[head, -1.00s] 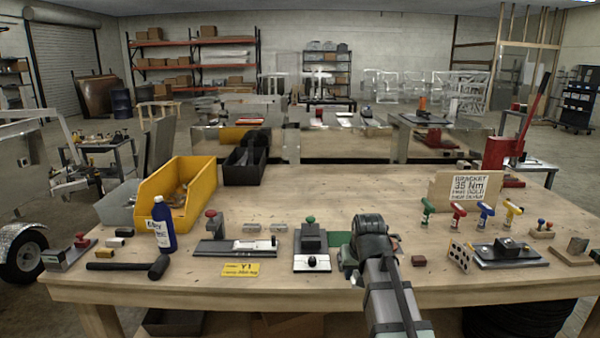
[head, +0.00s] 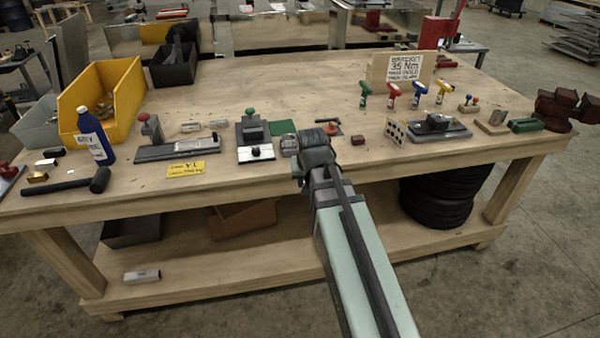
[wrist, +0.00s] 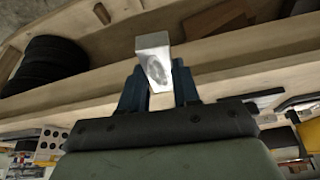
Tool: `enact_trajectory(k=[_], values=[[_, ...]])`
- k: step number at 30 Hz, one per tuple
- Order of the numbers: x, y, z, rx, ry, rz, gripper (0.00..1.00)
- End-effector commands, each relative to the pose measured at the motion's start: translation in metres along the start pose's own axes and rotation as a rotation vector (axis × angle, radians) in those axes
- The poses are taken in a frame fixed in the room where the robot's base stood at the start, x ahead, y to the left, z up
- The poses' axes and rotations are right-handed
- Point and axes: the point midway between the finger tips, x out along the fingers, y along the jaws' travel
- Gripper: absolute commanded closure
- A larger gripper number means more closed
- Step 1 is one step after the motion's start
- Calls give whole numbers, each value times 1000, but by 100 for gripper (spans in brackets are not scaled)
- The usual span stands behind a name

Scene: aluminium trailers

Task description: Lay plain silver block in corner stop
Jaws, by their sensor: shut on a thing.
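My gripper (wrist: 157,76) is shut on a silver block (wrist: 153,50) in the wrist view. The block sticks out past the fingertips, and its near face has a dark oval patch, perhaps a reflection. In the head view my gripper (head: 298,160) is near the front edge of the bench, right of the green-knobbed fixture (head: 255,152). Its fingers are small there, so their contact with the block is hard to see. I cannot tell for sure which fixture is the corner stop; a grey one with a red knob (head: 150,128) stands further left.
The wooden bench (head: 300,85) has clear room behind the fixtures. A small dark red block (head: 358,140) lies right of my gripper. Two silvery pieces (head: 204,125), a blue bottle (head: 94,137) and a hammer (head: 65,187) are on the left. Coloured-handled tools (head: 416,95) stand at the right.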

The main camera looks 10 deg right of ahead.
Motion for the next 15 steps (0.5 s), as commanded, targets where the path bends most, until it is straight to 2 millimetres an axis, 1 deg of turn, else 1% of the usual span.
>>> enact_trajectory(k=[1,9,11,13,15], values=[[-9,0,-11,31,5,14,100],[-54,0,-49,139,6,57,100],[-63,1,-58,153,6,63,100],[-72,3,-74,171,7,70,100],[-73,7,-91,188,5,78,100]])
